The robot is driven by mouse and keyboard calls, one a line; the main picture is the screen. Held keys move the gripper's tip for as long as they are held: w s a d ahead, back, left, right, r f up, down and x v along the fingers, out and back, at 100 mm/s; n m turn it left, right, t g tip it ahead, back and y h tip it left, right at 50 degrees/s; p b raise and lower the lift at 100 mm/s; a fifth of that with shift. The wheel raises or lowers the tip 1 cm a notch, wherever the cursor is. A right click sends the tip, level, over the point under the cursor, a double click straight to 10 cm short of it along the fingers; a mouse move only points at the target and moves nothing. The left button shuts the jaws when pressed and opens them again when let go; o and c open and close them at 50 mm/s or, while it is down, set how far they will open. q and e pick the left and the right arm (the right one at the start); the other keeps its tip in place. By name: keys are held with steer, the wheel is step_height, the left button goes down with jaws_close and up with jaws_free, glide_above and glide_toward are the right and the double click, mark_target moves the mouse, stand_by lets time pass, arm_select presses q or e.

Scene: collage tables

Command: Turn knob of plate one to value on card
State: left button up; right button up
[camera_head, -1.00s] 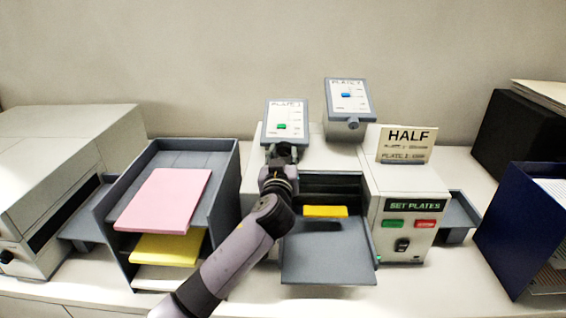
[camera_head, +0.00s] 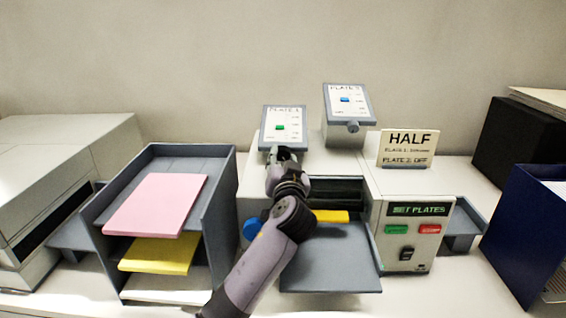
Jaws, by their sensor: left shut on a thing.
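The plate one panel (camera_head: 298,127) is a tilted white display in a grey frame, with a green marker (camera_head: 280,127) beside a scale. My left gripper (camera_head: 283,153) is at its lower edge, shut on the plate one knob, which the fingers hide. The plate two panel (camera_head: 362,104) stands to its right, with a blue marker (camera_head: 345,100) and a grey knob (camera_head: 352,127) below. The card (camera_head: 408,144) reads HALF, with smaller lines for plate 1 and plate 2. The plate 2 line reads OFF; the plate 1 value is too small to read. My right gripper is not in view.
The machine front has a SET PLATES display (camera_head: 419,209), a green button (camera_head: 396,229), a red button (camera_head: 430,229) and a black switch (camera_head: 406,254). A grey tray (camera_head: 330,272) sticks out front. A paper rack (camera_head: 225,200) stands left, a blue binder (camera_head: 512,225) right.

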arm_select(q)
steer(key=o, duration=1.2)
steer(key=shift+c, duration=0.2)
steer(key=s+d, duration=0.1)
steer(key=s, duration=1.1)
steer(key=shift+d, duration=0.2)
